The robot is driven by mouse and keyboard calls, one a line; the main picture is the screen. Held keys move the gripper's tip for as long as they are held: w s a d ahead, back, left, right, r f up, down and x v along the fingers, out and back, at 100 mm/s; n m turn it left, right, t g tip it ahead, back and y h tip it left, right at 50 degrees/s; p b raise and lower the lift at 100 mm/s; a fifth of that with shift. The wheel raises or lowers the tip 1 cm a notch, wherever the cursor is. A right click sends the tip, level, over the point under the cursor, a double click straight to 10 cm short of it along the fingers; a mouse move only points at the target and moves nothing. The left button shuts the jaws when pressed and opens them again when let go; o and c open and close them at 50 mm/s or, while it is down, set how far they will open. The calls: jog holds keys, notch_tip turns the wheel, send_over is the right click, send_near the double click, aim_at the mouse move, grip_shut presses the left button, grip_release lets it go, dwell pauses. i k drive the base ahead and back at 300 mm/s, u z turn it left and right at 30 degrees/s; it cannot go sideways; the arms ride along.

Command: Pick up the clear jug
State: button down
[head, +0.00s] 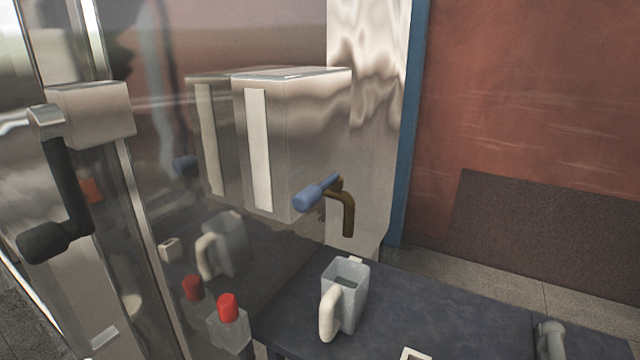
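The clear jug (355,310) stands upright on the dark worktop (440,310) in the head view, below and close to a brass tap. It is a translucent grey, square-sided jug with an open top and a small spout at the back. Its thick off-white handle (331,312) faces the front left. Something darker shows inside the jug, but I cannot tell what it is. My gripper is not in view.
A steel box (310,130) with a blue-handled brass tap (346,205) overhangs the worktop. A red button (229,306) on a grey box is left of the jug. A black crank handle (62,200) sticks out at far left. A grey fitting (550,340) stands at right.

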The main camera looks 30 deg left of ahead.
aim_at(345, 283)
jog(key=u, duration=0.9)
jog(key=k, duration=0.25)
jog(key=z, duration=0.35)
